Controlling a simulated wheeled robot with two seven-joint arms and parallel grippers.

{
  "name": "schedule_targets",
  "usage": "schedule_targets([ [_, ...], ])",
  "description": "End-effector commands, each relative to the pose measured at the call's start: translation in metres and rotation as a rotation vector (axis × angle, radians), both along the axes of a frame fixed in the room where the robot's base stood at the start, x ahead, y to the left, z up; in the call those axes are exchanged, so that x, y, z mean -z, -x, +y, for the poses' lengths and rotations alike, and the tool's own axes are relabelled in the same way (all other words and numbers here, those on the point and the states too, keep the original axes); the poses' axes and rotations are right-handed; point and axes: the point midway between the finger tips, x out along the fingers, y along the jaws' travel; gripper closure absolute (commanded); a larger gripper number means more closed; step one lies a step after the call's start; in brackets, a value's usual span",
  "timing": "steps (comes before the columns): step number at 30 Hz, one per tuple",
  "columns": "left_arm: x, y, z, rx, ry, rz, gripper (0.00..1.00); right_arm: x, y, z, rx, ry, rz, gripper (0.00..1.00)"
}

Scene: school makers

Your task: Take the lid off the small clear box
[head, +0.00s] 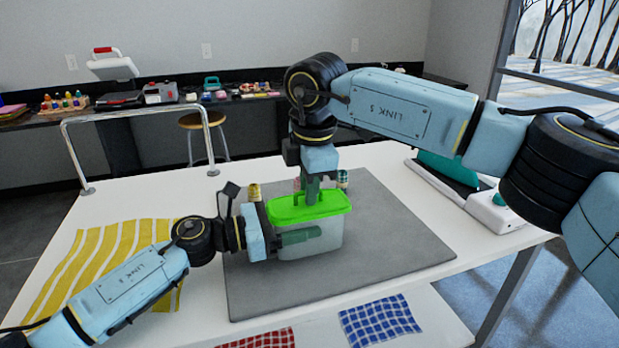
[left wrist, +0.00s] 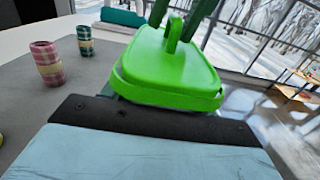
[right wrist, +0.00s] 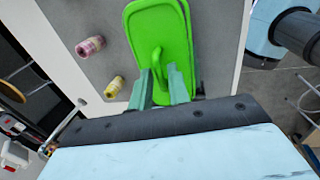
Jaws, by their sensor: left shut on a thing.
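The small clear box (head: 318,243) stands on the grey mat with its bright green lid (head: 285,212) on top. The lid has a raised loop handle, which shows in the left wrist view (left wrist: 174,34) and the right wrist view (right wrist: 155,62). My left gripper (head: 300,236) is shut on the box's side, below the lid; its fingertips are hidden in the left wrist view. My right gripper (head: 311,190) points down from above at the lid handle. Its two green fingers (right wrist: 162,86) are apart, one on each side of the handle.
Patterned spools (left wrist: 46,62) stand on the grey mat (head: 390,245) behind the box. A yellow striped cloth (head: 95,262) lies at left; red (head: 262,339) and blue (head: 380,320) checked cloths lie in front. A white-and-teal device (head: 480,200) is at right. The mat's right side is clear.

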Motion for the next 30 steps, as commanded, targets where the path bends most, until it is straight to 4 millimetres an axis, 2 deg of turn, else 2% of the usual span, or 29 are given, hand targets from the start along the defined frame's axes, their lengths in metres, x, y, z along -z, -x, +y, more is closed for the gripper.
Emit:
schedule_targets([
  [4, 0.0005, 0.0, 0.0001, 0.0, -0.001, 0.0, 0.83, 0.0001, 0.0, 0.0, 0.0, 0.0, 0.0, 0.82],
  [9, 0.0005, 0.0, 0.0001, 0.0, -0.001, 0.0, 0.83, -0.0001, 0.0, 0.0, 0.0, 0.0, 0.0, 1.0],
  [30, 0.0008, 0.0001, 0.0002, 0.0, -0.001, 0.0, 0.83, -0.0029, 0.0, 0.0001, 0.0, 0.0, -0.001, 1.0],
])
